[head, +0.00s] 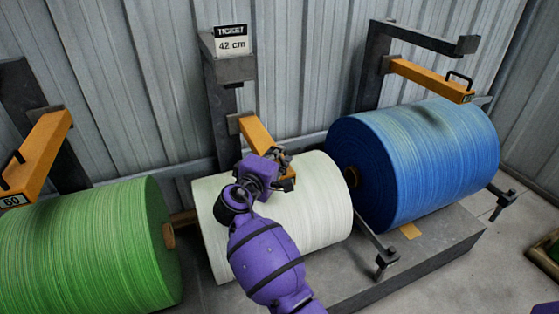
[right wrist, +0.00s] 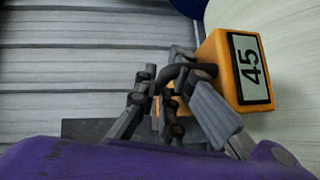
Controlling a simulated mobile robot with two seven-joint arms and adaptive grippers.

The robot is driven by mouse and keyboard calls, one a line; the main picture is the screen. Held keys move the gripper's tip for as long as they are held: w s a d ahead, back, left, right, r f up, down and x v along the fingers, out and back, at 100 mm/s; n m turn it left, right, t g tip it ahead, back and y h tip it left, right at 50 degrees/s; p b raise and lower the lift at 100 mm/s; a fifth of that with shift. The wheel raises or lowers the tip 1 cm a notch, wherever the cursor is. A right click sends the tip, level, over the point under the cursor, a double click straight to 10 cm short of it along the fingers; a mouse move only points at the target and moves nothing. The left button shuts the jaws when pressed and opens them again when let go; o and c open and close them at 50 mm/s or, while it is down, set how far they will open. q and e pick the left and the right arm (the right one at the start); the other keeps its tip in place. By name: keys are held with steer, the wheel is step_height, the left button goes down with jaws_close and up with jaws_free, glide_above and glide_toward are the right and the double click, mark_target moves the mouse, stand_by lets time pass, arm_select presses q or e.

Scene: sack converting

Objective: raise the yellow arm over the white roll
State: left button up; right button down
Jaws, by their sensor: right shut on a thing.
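The white roll (head: 322,205) lies on a low grey base between a green roll and a blue roll. Its yellow arm (head: 257,134) slopes down from a dark post to just over the roll's top. My right gripper (head: 284,172) is at the arm's lower end and hides part of it. In the right wrist view, the arm's end block (right wrist: 218,58) bears a label reading 45. The fingers there are shut on its dark handle (right wrist: 185,74). The pale roll surface (right wrist: 296,50) shows behind the block. My left gripper is not in view.
The green roll (head: 95,245) has a yellow arm (head: 42,150) marked 60. The blue roll (head: 425,160) has another yellow arm (head: 430,78) behind it. A corrugated wall (head: 290,60) stands close behind.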

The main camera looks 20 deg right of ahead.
step_height(320, 180, up, 16)
steer(key=p, duration=1)
steer(key=c, duration=2.1)
jaws_free()
steer(key=shift+w, duration=0.1)
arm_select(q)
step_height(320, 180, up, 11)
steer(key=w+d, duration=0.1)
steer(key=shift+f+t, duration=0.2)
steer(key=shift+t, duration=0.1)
arm_select(e)
steer(key=shift+f, duration=0.15)
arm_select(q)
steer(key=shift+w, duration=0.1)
arm_select(e)
steer(key=shift+f, duration=0.1)
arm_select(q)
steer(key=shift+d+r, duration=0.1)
arm_select(e)
steer(key=shift+a, duration=0.1)
steer(key=v, duration=1.2)
steer(key=shift+f, duration=0.1)
